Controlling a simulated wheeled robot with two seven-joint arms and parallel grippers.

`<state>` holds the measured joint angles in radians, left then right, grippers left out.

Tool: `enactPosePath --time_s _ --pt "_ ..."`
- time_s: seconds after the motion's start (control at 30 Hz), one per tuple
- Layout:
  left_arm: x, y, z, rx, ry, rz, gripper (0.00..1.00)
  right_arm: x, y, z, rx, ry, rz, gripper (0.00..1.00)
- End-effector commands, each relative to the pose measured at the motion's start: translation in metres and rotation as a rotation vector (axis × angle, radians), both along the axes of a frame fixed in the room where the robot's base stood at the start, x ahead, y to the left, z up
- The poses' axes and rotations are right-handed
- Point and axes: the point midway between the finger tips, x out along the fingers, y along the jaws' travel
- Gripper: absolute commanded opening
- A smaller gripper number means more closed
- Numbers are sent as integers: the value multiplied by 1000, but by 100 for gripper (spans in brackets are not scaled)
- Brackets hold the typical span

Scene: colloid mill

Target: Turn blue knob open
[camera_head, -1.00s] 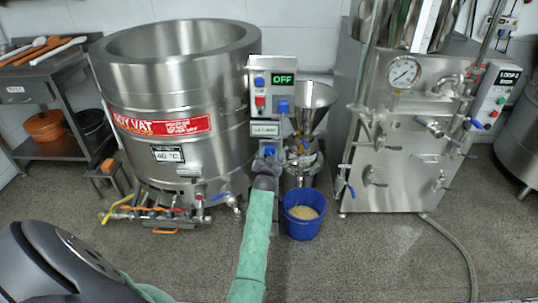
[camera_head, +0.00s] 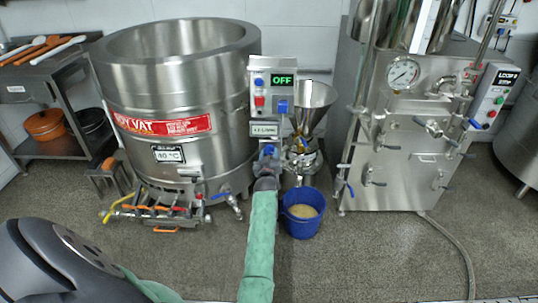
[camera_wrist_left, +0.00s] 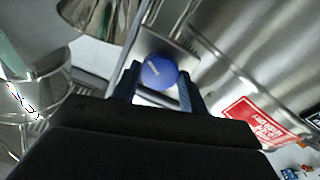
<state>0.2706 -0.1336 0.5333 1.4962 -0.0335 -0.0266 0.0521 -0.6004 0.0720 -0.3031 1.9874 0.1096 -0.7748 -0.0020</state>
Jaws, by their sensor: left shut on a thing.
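The blue knob (camera_head: 268,150) is on the front of the steel stand below the control box, partly hidden by my gripper. In the left wrist view, the round blue knob (camera_wrist_left: 159,72) with a pale mark sits between the two dark fingers. My left gripper (camera_head: 267,162) reaches it from the front, its green-sleeved arm coming up from below. In the left wrist view, the left gripper (camera_wrist_left: 158,88) is shut on the knob. My right gripper is not in view.
The control box (camera_head: 272,84) reads OFF and has another blue part (camera_head: 282,106). A steel funnel (camera_head: 312,97) and a blue bucket (camera_head: 303,220) are to the right. The large steel vat (camera_head: 175,90) stands close on the left. Open floor lies in front.

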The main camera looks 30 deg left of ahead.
Motion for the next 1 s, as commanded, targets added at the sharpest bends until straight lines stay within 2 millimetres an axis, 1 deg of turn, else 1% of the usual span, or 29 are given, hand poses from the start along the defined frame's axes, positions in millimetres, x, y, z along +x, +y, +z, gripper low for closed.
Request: enactPosePath --time_s 0.43,0.47,0.53,0.57,0.83,1.0 --pt "0 0 -2 -10 -3 0 20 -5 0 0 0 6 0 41" --pt "0 0 -2 -10 -3 0 49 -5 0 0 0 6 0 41" --pt "0 0 -1 -9 -4 0 62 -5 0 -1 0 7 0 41" --pt "0 0 -1 -9 -4 0 65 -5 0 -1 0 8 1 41" --pt "0 0 0 -8 -4 -1 65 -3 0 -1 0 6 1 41" --pt "0 -2 -1 -8 -4 -2 65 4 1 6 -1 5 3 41"
